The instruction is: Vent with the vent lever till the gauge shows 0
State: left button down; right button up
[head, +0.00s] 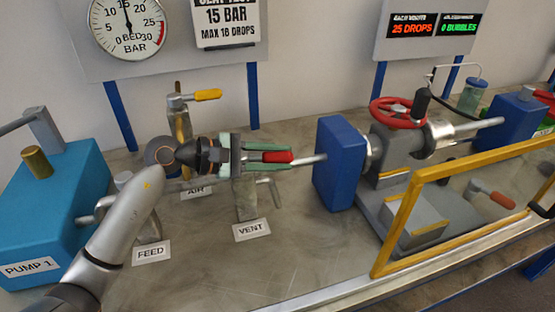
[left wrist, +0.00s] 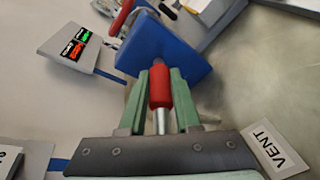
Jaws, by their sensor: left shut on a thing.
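The gauge (head: 128,25) on the back panel has its needle pointing almost straight up, near 15 bar. The vent lever's red handle (head: 277,157) sticks out to the right in the head view, above the VENT label (head: 252,230). My left gripper (head: 287,156) is shut on this handle, its green fingers on either side. In the left wrist view the red handle (left wrist: 159,85) lies between the two green fingers, with its metal shank toward the palm. The gripper hides part of the vent valve. My right gripper is not in view.
A blue flange (head: 340,163) stands just right of the handle. The yellow-handled AIR valve (head: 207,95) is behind my gripper, and the blue pump (head: 55,210) is at left. A yellow-framed guard (head: 408,225) stands at front right. A display (head: 412,29) reads 25 drops, 0 bubbles.

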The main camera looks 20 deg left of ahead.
pick_arm(q)
jog(key=c, duration=0.6)
grip_release()
jog(key=shift+a, duration=0.1)
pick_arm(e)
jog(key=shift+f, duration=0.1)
pick_arm(q)
jog(key=shift+s+a, duration=0.2)
jog(key=b+v, duration=0.3)
jog(key=v, duration=0.9)
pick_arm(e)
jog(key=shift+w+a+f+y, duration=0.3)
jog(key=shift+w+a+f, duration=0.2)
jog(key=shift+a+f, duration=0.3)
pick_arm(q)
jog(key=shift+d, duration=0.1)
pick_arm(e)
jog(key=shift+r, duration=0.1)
